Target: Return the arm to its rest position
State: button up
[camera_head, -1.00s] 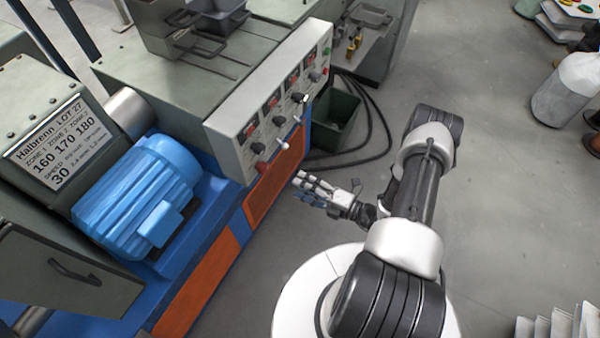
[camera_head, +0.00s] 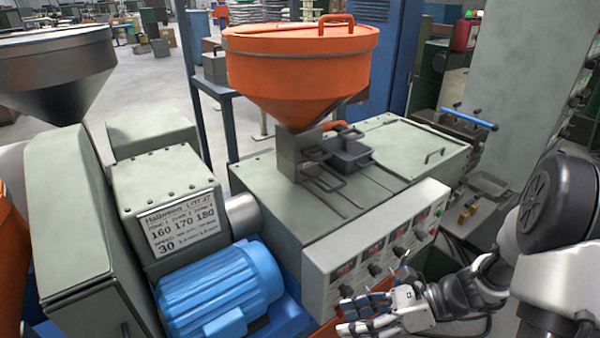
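My arm (camera_head: 480,285) comes in from the lower right in the head view, folded at a black round joint. My gripper (camera_head: 345,315) points left, in front of the lower edge of the control panel. Its two fingers are spread apart, with nothing visible between them. I cannot tell from this angle how far it is from the panel. My base and the lower part of the arm are out of view.
The control panel (camera_head: 330,290) with knobs and displays sits on the green machine (camera_head: 400,150). An orange hopper (camera_head: 300,60) stands on top. A blue motor (camera_head: 220,290) and a label plate (camera_head: 180,225) are at left. A shelf (camera_head: 490,185) is behind the arm.

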jog(key=s+d+r+n+t+h, duration=0.3)
jog(key=s+r+n+h, duration=0.9)
jog(key=n, duration=1.1)
jog(key=shift+s+r+t+h, duration=0.4)
jog(key=shift+s+r+t, duration=0.3)
jog(key=shift+r, duration=1.1)
